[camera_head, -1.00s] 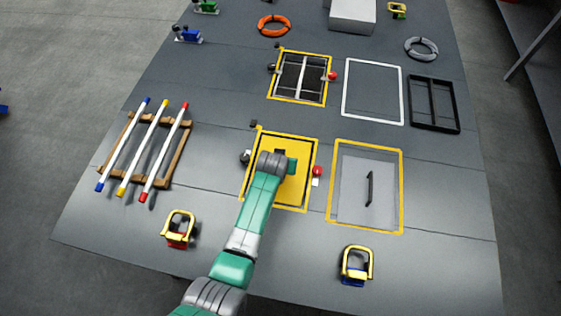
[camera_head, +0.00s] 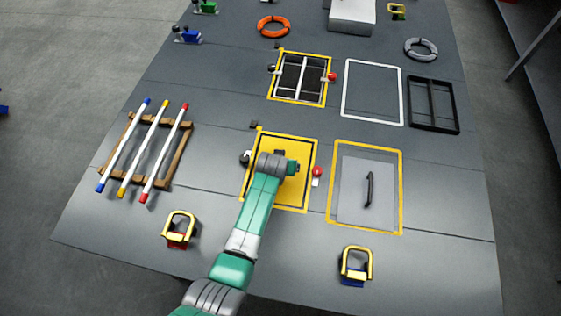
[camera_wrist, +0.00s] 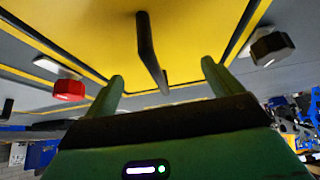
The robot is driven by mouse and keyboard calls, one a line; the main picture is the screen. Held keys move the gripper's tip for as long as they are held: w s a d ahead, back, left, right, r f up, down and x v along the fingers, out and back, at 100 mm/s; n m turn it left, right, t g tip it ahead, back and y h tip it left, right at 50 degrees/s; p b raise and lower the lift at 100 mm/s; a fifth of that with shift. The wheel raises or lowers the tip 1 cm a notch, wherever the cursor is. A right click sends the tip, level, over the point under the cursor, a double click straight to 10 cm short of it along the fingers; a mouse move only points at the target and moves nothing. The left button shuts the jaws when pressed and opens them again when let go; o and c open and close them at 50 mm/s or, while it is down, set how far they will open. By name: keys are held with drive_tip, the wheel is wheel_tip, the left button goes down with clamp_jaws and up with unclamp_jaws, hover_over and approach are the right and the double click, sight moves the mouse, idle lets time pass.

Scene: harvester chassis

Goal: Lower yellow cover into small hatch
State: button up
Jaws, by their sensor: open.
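The yellow cover (camera_head: 297,190) lies within the yellow-edged frame of the small hatch (camera_head: 311,160), with a dark line showing around it. It looks flat, but my arm hides its middle and I cannot tell its exact depth. In the wrist view the yellow cover (camera_wrist: 85,30) fills the upper part, with its black bar handle (camera_wrist: 150,48) in the middle. My gripper (camera_wrist: 162,70) is open, with one finger on each side of the handle and a gap to both. In the head view my arm hides the fingers.
A red knob (camera_head: 317,171) and a dark knob (camera_head: 245,157) flank the hatch. A grey panel with a dark handle (camera_head: 368,188) lies to the right. A rack with coloured-end rods (camera_head: 150,150) stands left. An open gridded hatch (camera_head: 300,77) is behind.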

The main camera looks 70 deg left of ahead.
drive_tip(key=shift+p+v, duration=2.85)
drive_tip(key=shift+p, duration=0.4)
drive_tip(key=shift+r, duration=0.1)
wheel_tip(320, 180, up, 5)
drive_tip(key=p, duration=0.4)
drive_tip(key=shift+p, duration=0.35)
